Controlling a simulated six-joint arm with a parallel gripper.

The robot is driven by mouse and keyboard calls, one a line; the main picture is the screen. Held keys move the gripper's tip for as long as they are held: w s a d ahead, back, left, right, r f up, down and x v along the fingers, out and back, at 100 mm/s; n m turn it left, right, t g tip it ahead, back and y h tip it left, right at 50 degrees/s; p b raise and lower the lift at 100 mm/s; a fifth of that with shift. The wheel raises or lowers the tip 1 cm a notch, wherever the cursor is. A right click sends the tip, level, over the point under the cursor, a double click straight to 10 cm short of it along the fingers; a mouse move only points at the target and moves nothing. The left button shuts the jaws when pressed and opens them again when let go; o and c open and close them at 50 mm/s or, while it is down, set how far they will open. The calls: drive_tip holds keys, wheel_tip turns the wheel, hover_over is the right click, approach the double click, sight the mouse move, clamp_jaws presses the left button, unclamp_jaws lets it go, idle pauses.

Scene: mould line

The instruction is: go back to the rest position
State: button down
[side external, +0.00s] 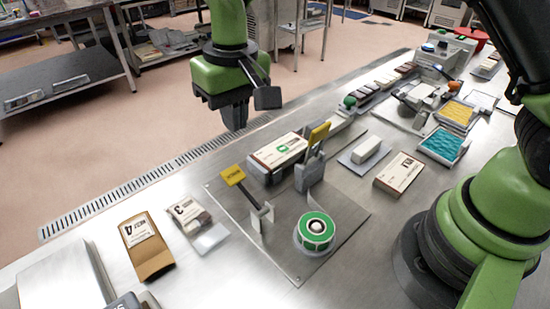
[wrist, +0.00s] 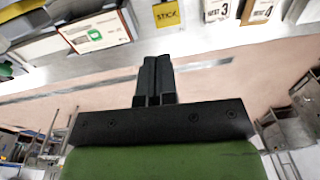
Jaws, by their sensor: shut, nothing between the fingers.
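My gripper (side external: 236,117) hangs above the far edge of the steel table (side external: 110,228), pointing down. Its black fingers are shut with nothing between them, as the wrist view (wrist: 155,62) also shows. Below it and to the right lies a brown and white box with a green mark (side external: 277,152), apart from the fingers. That box also shows at the upper left of the wrist view (wrist: 95,32). The rest position is not marked in either view.
A yellow sign (side external: 232,175), a green-topped round roll (side external: 316,229) and a tape-like holder (side external: 309,172) stand on a grey plate. Brown packet 4 (side external: 146,246) and packet 3 (side external: 188,213) lie left. Blue (side external: 442,146) and yellow (side external: 457,113) trays are at right. Air around my gripper is clear.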

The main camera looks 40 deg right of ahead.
drive_tip(key=s+d+r+m+t+y, duration=0.1)
drive_tip(key=s+d+r+t, duration=0.1)
drive_tip(key=s+d+r, duration=0.35)
drive_tip(key=s+d+r+m+t+y, duration=0.1)
drive_tip(key=s+d+r, duration=0.2)
drive_tip(key=r, duration=0.5)
drive_tip(key=s+d+m+t, duration=0.1)
drive_tip(key=s+d+t, duration=0.2)
drive_tip(key=s, duration=0.8)
drive_tip(key=shift+s+d+r+m+t, duration=0.3)
drive_tip(key=shift+s+d+r+t, duration=0.05)
drive_tip(key=shift+d+r+t, duration=0.05)
drive_tip(key=c, duration=1.8)
unclamp_jaws()
drive_tip(key=shift+c, duration=0.2)
